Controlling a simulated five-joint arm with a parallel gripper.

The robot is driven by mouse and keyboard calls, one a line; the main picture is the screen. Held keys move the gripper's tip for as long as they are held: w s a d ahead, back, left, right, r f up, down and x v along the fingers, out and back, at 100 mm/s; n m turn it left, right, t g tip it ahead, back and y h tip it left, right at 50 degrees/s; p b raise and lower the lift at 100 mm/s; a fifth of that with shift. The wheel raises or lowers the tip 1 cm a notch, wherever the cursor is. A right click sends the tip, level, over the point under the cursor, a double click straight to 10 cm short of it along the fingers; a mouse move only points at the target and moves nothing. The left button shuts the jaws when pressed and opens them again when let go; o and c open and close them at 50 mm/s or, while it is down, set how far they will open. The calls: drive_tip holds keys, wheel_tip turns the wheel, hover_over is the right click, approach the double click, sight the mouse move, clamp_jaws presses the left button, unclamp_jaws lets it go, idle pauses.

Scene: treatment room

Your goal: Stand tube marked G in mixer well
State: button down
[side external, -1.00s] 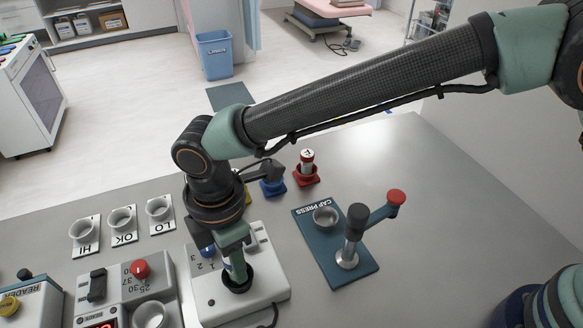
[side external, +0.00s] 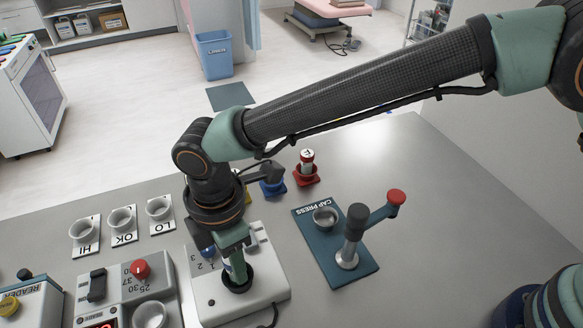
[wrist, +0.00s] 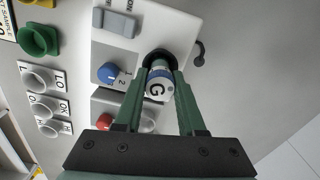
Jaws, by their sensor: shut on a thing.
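The tube marked G (wrist: 156,88) has a white cap top with a dark letter and a blue band. My gripper (wrist: 163,76) is shut on it, one green finger on each side. The mixer (side external: 266,262) is a white box with a blue knob (wrist: 108,72) and a switch. Its well (side external: 238,284) has a black rim, also in the wrist view (wrist: 158,54). The tube's lower end is at the well, inside the rim as far as I can see. Its depth is hidden. In the side view my gripper is just above the well and largely covers the tube.
The blue cap press (side external: 335,262) stands right of the mixer. A red holder with a tube (side external: 307,164) and a blue holder (side external: 272,188) are behind. The HI, OK and LO cups (side external: 123,220) are at left, with a grey block (side external: 125,283) in front.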

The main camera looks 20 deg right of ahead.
drive_tip(key=shift+f, duration=0.55)
drive_tip(key=c, duration=0.8)
unclamp_jaws()
drive_tip(key=shift+r, duration=5.6)
